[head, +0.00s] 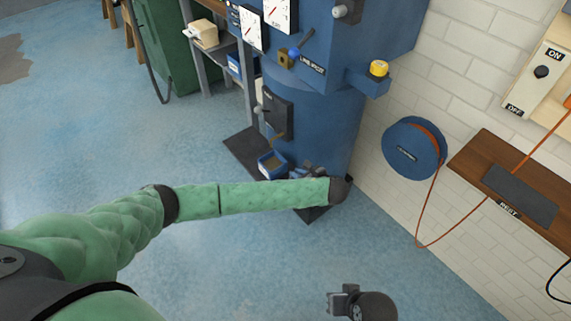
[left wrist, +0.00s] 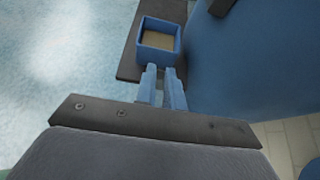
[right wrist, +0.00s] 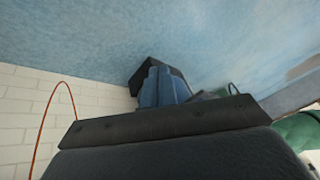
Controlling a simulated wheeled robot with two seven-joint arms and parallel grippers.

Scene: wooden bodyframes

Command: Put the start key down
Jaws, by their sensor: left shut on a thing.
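My left gripper (head: 308,170) is shut beside the blue machine's foot, just right of a small blue tray (head: 270,164). The start key cannot be made out; it is small or hidden at the fingers. In the left wrist view the two fingers (left wrist: 162,88) point toward the tray (left wrist: 146,54), which has a tan inside and looks empty. My right gripper (head: 335,302) is low in the head view, over the floor and apart from everything.
The blue machine (head: 325,115) stands on a dark base plate (head: 240,147). A blue hose reel (head: 403,143) hangs on the white brick wall, its orange cord leading to a wooden shelf (head: 480,155) marked REST. An ON/OFF panel (head: 535,75) is above. Floor at left is clear.

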